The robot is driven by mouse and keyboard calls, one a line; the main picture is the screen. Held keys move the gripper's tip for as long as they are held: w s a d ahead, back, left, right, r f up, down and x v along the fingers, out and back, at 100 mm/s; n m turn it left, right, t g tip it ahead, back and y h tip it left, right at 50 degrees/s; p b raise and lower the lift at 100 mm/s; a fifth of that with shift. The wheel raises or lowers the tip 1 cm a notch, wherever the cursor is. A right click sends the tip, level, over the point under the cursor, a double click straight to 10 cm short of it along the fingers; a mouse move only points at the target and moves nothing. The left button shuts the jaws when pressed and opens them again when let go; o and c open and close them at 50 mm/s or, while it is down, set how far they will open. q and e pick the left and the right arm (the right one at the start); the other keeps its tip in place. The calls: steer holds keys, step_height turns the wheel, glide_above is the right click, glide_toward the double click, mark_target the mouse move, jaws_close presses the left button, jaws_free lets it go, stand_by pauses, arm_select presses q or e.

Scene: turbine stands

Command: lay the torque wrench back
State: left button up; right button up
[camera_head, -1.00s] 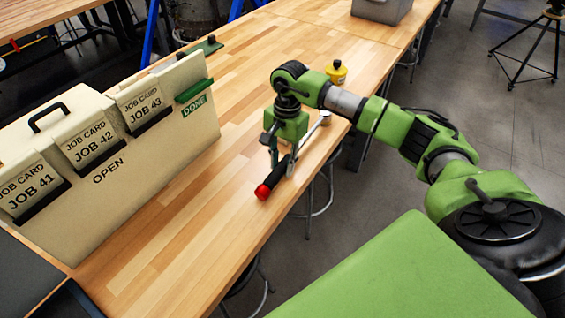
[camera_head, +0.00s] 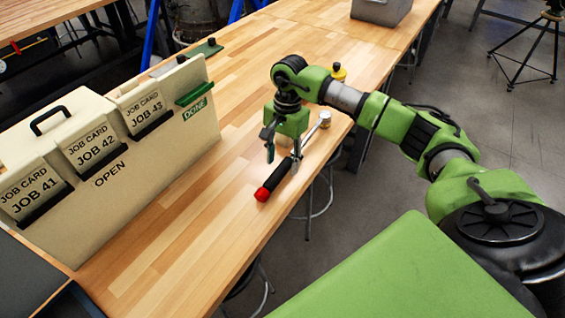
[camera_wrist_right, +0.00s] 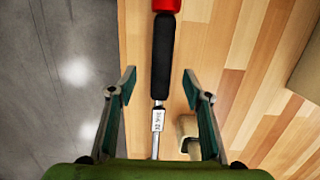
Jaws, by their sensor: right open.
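The torque wrench has a black grip (camera_head: 279,174), a red end cap (camera_head: 262,194) and a round silver head (camera_head: 325,118). It lies along the wooden bench near its right edge, apparently on the top. My right gripper (camera_head: 283,164) is above the wrench with its fingers apart. In the right wrist view, the wrench's black grip (camera_wrist_right: 162,58) and metal shaft run between the open fingers of the right gripper (camera_wrist_right: 159,76), with a gap on both sides. My left gripper is not in view.
A beige job card box (camera_head: 150,150) stands on the bench at left. A yellow container (camera_head: 338,73) stands beyond the wrench, and a grey bin (camera_head: 382,8) at the far end. A small tan block (camera_wrist_right: 186,132) is beside the shaft. Open bench (camera_head: 190,210) lies between box and wrench.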

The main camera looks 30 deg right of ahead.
steer(key=shift+w+d+r+p, duration=0.15)
steer(key=shift+r+p, duration=0.3)
steer(key=shift+r, duration=0.75)
steer(key=shift+s+d+r+p, duration=0.15)
steer(key=shift+r+p, duration=0.3)
steer(key=shift+r, duration=0.7)
steer(key=shift+w, duration=0.1)
steer(key=shift+f, duration=0.1)
